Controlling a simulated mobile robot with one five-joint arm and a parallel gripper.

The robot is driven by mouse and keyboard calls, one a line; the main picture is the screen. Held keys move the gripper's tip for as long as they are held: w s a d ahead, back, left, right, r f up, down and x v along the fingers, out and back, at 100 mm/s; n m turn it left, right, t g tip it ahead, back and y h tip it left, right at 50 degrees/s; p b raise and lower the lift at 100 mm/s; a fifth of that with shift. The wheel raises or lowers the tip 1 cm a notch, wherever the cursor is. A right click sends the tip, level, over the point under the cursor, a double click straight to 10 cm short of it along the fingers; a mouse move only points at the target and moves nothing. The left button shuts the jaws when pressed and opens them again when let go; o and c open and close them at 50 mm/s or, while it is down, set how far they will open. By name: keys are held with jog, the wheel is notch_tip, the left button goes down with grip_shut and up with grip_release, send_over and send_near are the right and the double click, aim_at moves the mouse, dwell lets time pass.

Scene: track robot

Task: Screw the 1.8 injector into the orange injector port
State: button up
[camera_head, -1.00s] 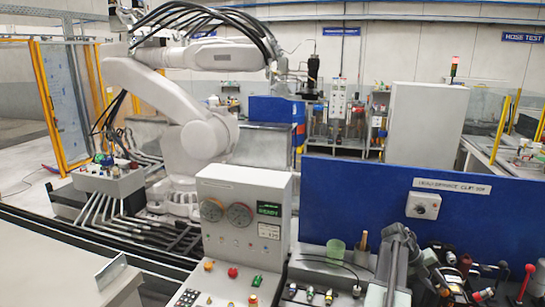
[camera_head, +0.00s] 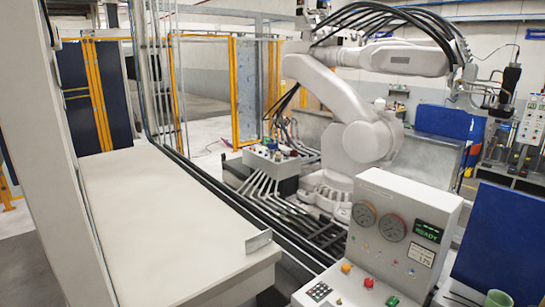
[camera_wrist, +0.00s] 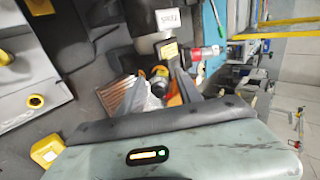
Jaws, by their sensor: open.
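My gripper (camera_wrist: 153,84) shows in the wrist view with its two fingers spread apart above a grey-green body. A small yellow-and-dark round fitting (camera_wrist: 159,78) appears between or just beyond the fingers; I cannot tell whether they touch it. A red-ended metal cylinder (camera_wrist: 205,53) lies to the upper right of the fingers. I cannot identify the 1.8 injector or the orange injector port for sure in either view. My gripper is not visible in the head view.
A grey control console (camera_head: 400,238) with two gauges and a green "READY" display stands at lower right, a green cup (camera_head: 497,299) beside it. A bare light bench (camera_head: 150,215) fills the left. A large white robot arm (camera_head: 350,100) stands behind. Yellow-framed fencing (camera_head: 245,85) is farther back.

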jog(key=shift+a, duration=0.1)
dwell(0.4)
jog(key=n, duration=1)
jog(key=shift+n, duration=1)
jog(key=shift+n, duration=1.1)
jog(key=n, duration=0.8)
jog(key=shift+n, duration=0.9)
